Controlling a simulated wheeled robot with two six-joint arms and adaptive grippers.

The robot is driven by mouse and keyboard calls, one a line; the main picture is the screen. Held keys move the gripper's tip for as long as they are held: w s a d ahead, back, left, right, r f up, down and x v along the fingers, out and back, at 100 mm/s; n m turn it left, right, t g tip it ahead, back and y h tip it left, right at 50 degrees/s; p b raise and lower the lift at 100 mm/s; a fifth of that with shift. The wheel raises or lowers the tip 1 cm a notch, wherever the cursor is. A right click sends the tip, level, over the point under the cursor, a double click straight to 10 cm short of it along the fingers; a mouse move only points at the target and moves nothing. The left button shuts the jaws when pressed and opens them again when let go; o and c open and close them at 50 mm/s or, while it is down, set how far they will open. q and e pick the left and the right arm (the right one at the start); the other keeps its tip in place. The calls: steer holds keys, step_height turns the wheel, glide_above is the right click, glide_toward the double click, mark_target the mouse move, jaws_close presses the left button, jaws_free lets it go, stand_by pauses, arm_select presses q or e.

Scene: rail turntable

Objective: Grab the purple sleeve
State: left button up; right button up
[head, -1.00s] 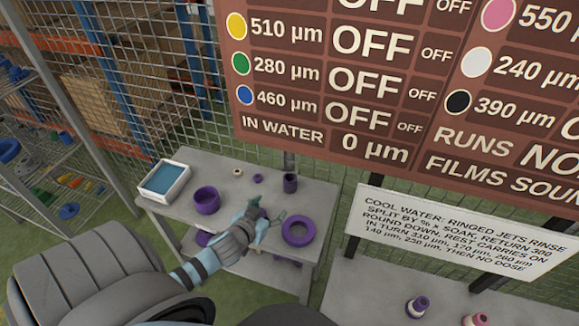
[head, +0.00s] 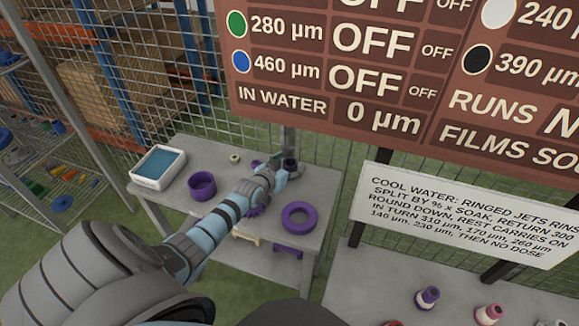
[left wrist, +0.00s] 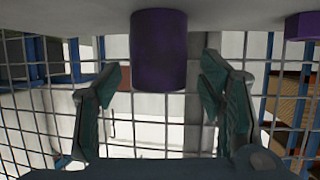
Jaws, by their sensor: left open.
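The purple sleeve (left wrist: 159,45) is a plain dark purple cylinder. It fills the top middle of the left wrist view, where the picture is upside down and the pale table top runs along the top. My left gripper (left wrist: 162,72) is open, with one finger on each side of the sleeve and visible gaps to both. In the head view my left gripper (head: 276,166) is at the back of the grey table (head: 170,209), and the sleeve (head: 291,164) is partly hidden behind it. My right gripper is not in view.
A purple cup (head: 202,186), a thick purple ring (head: 298,217) and a white tray with blue liquid (head: 158,168) share the table. A purple gear (head: 259,207) is partly under my arm. A wire fence stands behind. A second table (head: 370,295) is at lower right.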

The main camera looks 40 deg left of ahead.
arm_select(q)
steer(key=shift+w+f, duration=0.35)
steer(key=shift+w, duration=0.05)
steer(key=shift+r, duration=0.2)
steer(key=c, duration=1.5)
